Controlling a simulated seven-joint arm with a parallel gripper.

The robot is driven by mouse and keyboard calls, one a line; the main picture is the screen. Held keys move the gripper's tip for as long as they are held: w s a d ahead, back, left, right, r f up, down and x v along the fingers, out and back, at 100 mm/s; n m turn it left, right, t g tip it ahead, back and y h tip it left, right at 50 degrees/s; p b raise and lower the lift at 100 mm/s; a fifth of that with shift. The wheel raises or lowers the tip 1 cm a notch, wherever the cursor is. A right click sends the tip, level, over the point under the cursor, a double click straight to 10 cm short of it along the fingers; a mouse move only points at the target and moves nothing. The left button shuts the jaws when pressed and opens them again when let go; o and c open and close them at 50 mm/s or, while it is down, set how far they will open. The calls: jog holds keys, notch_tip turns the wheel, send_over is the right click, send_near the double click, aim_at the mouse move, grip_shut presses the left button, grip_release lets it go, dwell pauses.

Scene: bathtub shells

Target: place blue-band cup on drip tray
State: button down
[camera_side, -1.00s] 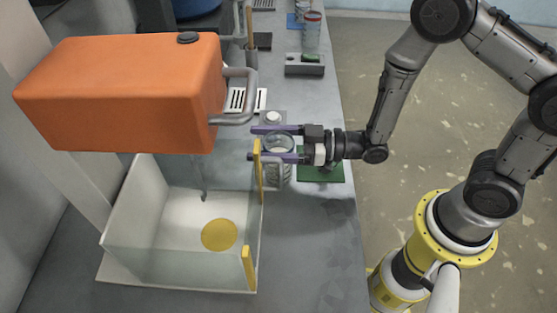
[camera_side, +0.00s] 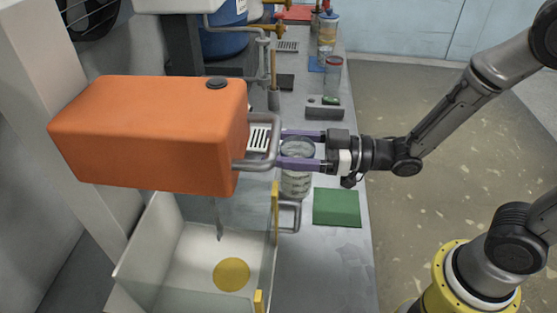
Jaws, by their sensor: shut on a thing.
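A clear cup (camera_side: 296,183) is held upright between the two purple fingers of my gripper (camera_side: 284,149). The fingers lie across its upper part, near the rim. A blue band cannot be made out on it. A white slotted tray (camera_side: 258,139), which looks like the drip tray, lies to the left of the fingertips, beside the orange machine body. The machine's grey bent pipe partly covers the tray. The cup is to the right of the tray and apart from it in the picture. Its height above the counter is hard to tell.
The orange machine (camera_side: 150,133) and its grey pipe (camera_side: 270,150) are close left of the fingers. A white open basin (camera_side: 150,240) with yellow posts stands below. A green mat (camera_side: 336,207) lies lower right. A grey block (camera_side: 324,113) and a red-lidded jar (camera_side: 333,76) stand behind.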

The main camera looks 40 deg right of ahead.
jog(key=w+d+f+m+t+h, duration=0.25)
jog(key=w+d, duration=0.25)
jog(key=d, duration=0.4)
jog(key=w+d+f+m+t+h, duration=0.1)
jog(key=w+d+f+m+h, duration=0.3)
jog(key=d, duration=0.6)
jog(key=w+a+n, duration=0.1)
jog(key=w+a, duration=0.2)
jog(key=w, duration=0.5)
jog(key=w+a+f+n, duration=0.1)
jog(key=w+a, duration=0.3)
jog(key=w, duration=0.4)
jog(key=shift+w+f, duration=0.25)
jog(key=shift+w, duration=0.1)
jog(key=shift+f+y, duration=0.1)
jog(key=shift+y, duration=0.15)
grip_release()
jog(key=shift+f, duration=0.15)
